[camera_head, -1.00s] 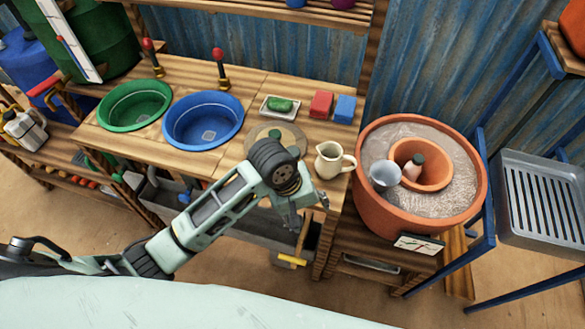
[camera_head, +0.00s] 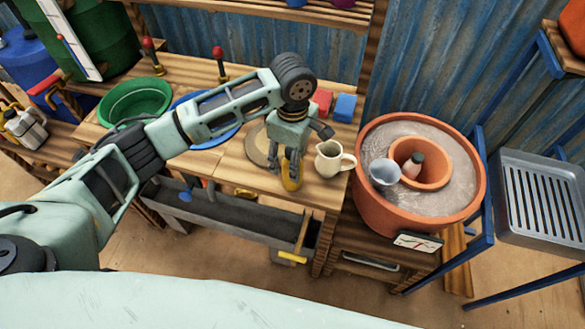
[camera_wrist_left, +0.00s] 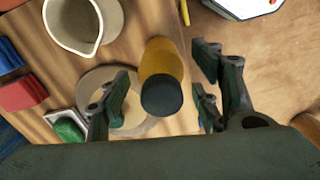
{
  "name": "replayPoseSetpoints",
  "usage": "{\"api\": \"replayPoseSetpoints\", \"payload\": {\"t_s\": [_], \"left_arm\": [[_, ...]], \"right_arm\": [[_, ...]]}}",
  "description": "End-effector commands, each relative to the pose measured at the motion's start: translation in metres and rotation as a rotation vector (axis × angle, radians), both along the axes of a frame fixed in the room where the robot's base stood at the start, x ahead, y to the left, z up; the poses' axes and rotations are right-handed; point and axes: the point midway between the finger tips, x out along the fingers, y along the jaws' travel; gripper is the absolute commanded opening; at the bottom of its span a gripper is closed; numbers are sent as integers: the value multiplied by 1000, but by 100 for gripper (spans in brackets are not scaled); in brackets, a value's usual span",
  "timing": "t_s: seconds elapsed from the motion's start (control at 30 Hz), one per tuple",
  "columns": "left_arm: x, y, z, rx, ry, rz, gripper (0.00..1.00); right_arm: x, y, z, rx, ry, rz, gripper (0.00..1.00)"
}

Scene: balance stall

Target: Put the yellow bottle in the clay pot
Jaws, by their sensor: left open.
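The yellow bottle (camera_wrist_left: 160,62) with a dark cap stands on the wooden counter beside a round disc. In the head view the yellow bottle (camera_head: 291,182) shows only in part, below my left gripper (camera_head: 288,168). In the left wrist view my left gripper (camera_wrist_left: 160,85) is open, with fingers on both sides of the bottle and gaps visible between. The clay pot is a large terracotta pot (camera_head: 375,208) filled with grey sand. A smaller clay pot (camera_head: 440,178) sits in the sand and holds a pale bottle (camera_head: 411,168) with a green cap. My right gripper is not in view.
A cream jug (camera_head: 329,163) stands right of the bottle, between it and the clay pot. A grey cup (camera_head: 384,172) sits in the sand. The round disc (camera_head: 256,150) lies left of the gripper. Red and blue blocks (camera_head: 345,107) lie behind. The counter's front edge is close.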

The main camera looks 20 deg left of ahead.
Motion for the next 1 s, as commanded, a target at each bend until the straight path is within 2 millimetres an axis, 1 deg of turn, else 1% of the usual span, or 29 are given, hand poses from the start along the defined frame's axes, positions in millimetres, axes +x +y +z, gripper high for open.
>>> {"api": "replayPoseSetpoints", "payload": {"t_s": [0.17,0.2,0.3,0.4,0.6,1.0], "left_arm": [[2,1,-25,3,3,1,58],[2,0,-32,1,2,1,58],[2,0,-43,0,0,0,58],[3,0,-48,0,-1,-1,58],[3,0,-48,0,-2,-2,58],[3,0,-48,0,-2,-2,23]], "right_arm": [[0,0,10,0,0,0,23],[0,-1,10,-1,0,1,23],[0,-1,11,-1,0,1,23],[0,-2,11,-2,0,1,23],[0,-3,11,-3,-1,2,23],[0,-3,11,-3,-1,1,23]]}}
